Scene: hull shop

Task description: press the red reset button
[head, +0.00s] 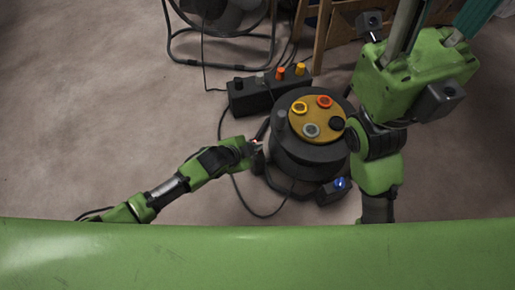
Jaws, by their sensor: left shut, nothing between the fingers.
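A black cable reel (290,165) stands on the floor with a yellow-brown top plate (300,114). The plate carries round yellow, red, grey and black fittings; the red fitting (324,101) is on its far side. I cannot tell for certain which part is the reset button. My left gripper (257,145) is shut and empty at the left side of the reel, below the top plate. A small reddish-orange spot shows at its fingertips; whether they touch the reel is unclear. My right arm is beside the reel's right edge; its gripper fingers do not show.
A black power box (256,95) with orange and yellow plugs lies behind the reel. A small black box with a blue fitting (341,184) is at the front right. A fan frame (178,49), wooden legs (321,42) and loose cables are at the back. Open floor lies left.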

